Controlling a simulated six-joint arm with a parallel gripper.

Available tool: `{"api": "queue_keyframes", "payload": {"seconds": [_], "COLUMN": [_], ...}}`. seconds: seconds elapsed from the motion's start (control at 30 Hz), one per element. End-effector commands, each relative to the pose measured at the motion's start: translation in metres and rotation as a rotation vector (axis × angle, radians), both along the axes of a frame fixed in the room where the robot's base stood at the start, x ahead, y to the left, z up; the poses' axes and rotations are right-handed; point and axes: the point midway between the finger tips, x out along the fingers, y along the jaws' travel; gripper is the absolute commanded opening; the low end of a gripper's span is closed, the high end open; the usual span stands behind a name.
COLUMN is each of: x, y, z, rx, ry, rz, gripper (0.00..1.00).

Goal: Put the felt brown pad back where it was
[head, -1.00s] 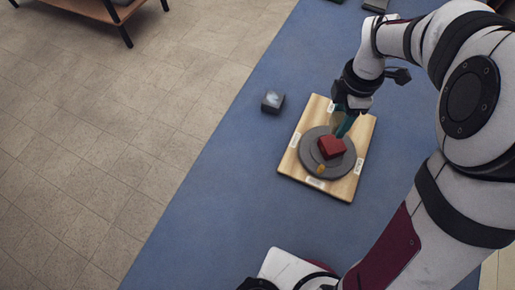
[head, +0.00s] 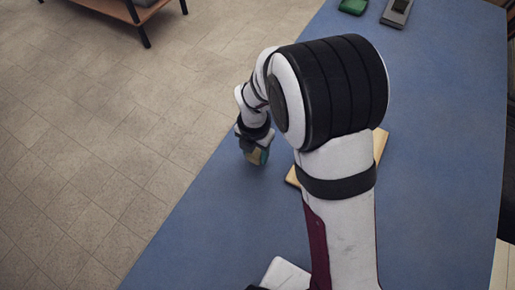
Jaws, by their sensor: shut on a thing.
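My gripper (head: 257,155) is low over the left part of the blue table, left of the wooden board (head: 380,143). Its teal fingers are shut on a small brown piece (head: 252,156), which may be the felt brown pad; it is partly covered by the fingers, so its shape and material are unclear. I cannot tell whether it touches the table. My arm hides most of the board; only its edges show. The grey disc and red block seen on it earlier are hidden, as is the dark block.
The blue table (head: 225,230) is bare in front of and left of my gripper, with its left edge close by. A green object (head: 353,6) and a grey device (head: 397,12) lie at the far end. A low shelf (head: 130,8) stands on the tiled floor.

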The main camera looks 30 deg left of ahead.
Motion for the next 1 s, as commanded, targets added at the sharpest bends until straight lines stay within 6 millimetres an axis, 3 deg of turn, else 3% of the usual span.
{"api": "queue_keyframes", "payload": {"seconds": [0.13,0.47,0.5,0.63,0.67,1.0], "x": [0.000,0.000,0.000,0.000,0.000,0.001], "y": [-0.001,-0.001,-0.001,-0.001,-0.001,0.000], "z": [-0.026,-0.031,-0.031,-0.031,-0.031,-0.023], "rx": [-0.002,-0.001,-0.001,-0.001,-0.001,0.001], "ry": [0.001,0.000,0.000,0.000,0.000,-0.002], "rz": [0.000,-0.001,-0.001,-0.001,-0.001,-0.001], "gripper": [0.02,0.02,0.56,0.79,0.84,0.84]}}
